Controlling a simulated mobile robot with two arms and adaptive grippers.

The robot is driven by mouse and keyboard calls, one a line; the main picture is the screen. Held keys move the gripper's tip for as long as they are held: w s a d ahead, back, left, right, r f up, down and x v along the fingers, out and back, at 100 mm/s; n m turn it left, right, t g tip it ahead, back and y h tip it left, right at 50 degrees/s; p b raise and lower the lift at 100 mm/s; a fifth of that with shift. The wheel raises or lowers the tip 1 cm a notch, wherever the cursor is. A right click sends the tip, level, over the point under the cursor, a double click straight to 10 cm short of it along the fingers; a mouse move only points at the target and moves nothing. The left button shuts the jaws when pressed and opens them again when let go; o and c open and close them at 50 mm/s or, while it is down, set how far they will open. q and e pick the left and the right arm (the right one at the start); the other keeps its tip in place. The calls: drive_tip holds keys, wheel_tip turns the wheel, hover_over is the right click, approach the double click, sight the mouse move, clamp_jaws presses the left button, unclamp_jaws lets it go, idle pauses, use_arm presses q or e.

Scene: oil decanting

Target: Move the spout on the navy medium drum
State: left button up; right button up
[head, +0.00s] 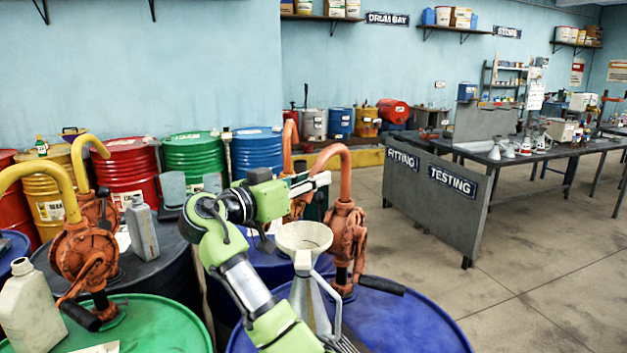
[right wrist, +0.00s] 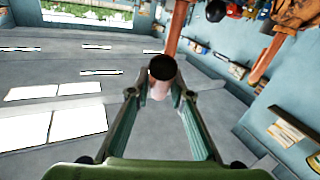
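A navy-blue drum (head: 412,328) stands front centre in the head view, with an orange hand pump (head: 346,232) on top. The pump's curved orange spout (head: 337,152) bends over to the left, towards my right gripper (head: 322,181). In the right wrist view, a dark round spout mouth (right wrist: 162,68) shows between the fingertips of my right gripper (right wrist: 160,95). The fingers are apart, with a small gap visible on each side; contact is hard to judge. A pale funnel (head: 303,237) stands on or above the drum's left part, below my gripper. My left gripper is out of view.
A green drum (head: 165,325) with another orange pump (head: 85,252) and a pale jug (head: 30,305) stands at left. A second orange spout (head: 287,135) rises close behind my gripper. A grey workbench (head: 436,190) stands right. The floor (head: 545,265) at right is open.

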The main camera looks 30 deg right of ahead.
drive_tip(key=o, duration=0.4)
drive_tip(key=shift+w, duration=0.1)
drive_tip(key=v, duration=1.2)
